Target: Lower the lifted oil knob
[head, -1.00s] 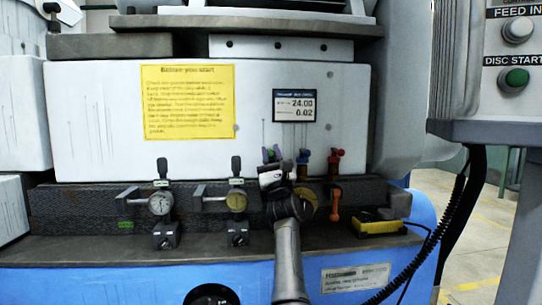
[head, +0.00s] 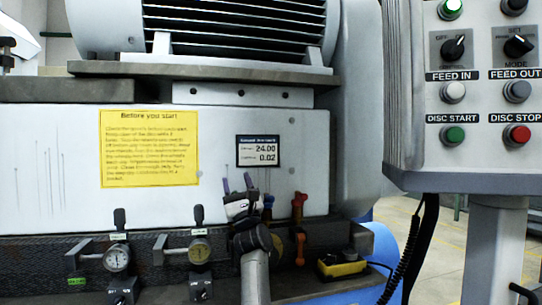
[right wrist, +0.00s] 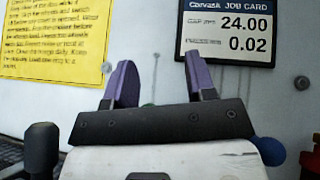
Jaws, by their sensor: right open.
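My right gripper (head: 237,186) is open and empty, its purple fingers pointing up in front of the white machine front. It also shows in the right wrist view (right wrist: 161,80) with bare panel between the fingertips. Just right of it stand a blue knob (head: 268,200) and a red-orange knob (head: 299,203). In the right wrist view the blue knob (right wrist: 270,151) is at the gripper's lower right, partly hidden by it, with an orange part (right wrist: 311,161) beyond. No label tells which is the oil knob. My left gripper is out of view.
A yellow box (head: 342,265) lies to the right. A control panel (head: 468,100) hangs at the right. A job card (head: 257,151) and yellow notice (head: 149,148) are above.

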